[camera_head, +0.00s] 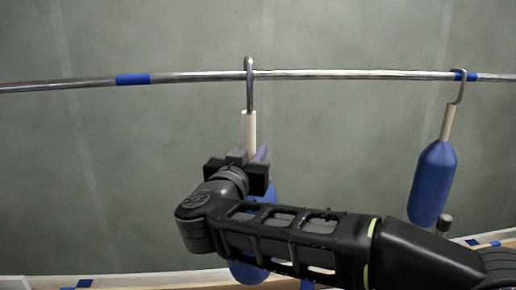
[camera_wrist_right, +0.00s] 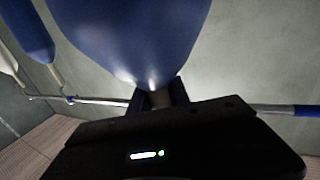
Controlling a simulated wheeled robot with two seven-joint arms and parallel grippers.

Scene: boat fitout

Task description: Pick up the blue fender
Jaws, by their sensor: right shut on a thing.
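A blue fender (camera_head: 248,272) with a white stem (camera_head: 249,132) and a metal hook (camera_head: 250,90) is upright at the rail in the middle of the head view. The hook's top loop is a little above the rail; I cannot tell whether it touches it. My right gripper (camera_head: 246,160) is shut on the fender's stem, and my right arm hides much of the blue body. In the right wrist view the blue body (camera_wrist_right: 135,35) fills the top middle, and the gripper's fingers (camera_wrist_right: 158,97) close around the stem. My left gripper is not in view.
A metal rail (camera_head: 340,75) runs across the head view, with a blue tape band (camera_head: 133,79) at left. A second blue fender (camera_head: 432,185) hangs at right by its hook at another blue band (camera_head: 465,76). The rail left of the held fender is clear.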

